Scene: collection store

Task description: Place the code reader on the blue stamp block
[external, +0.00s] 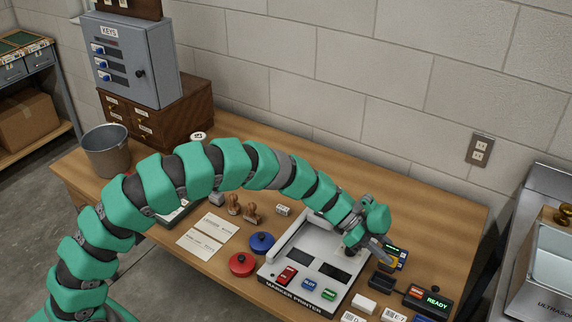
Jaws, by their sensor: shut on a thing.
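My gripper (368,246) is over the right side of the marker printer (330,223), pointing down and to the right. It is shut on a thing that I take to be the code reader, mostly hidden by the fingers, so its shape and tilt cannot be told. The blue stamp block looks to be the round blue piece with a dark knob (262,242), left of the printer and well to the left of my gripper. Nothing is seen lying on it.
A red round piece (242,264) sits beside the blue one. A black and yellow device with a green display (399,253) and a box reading READY (431,301) are right of the printer. Paper cards (213,227), wooden stamps (250,213) and a bin (107,152) are left.

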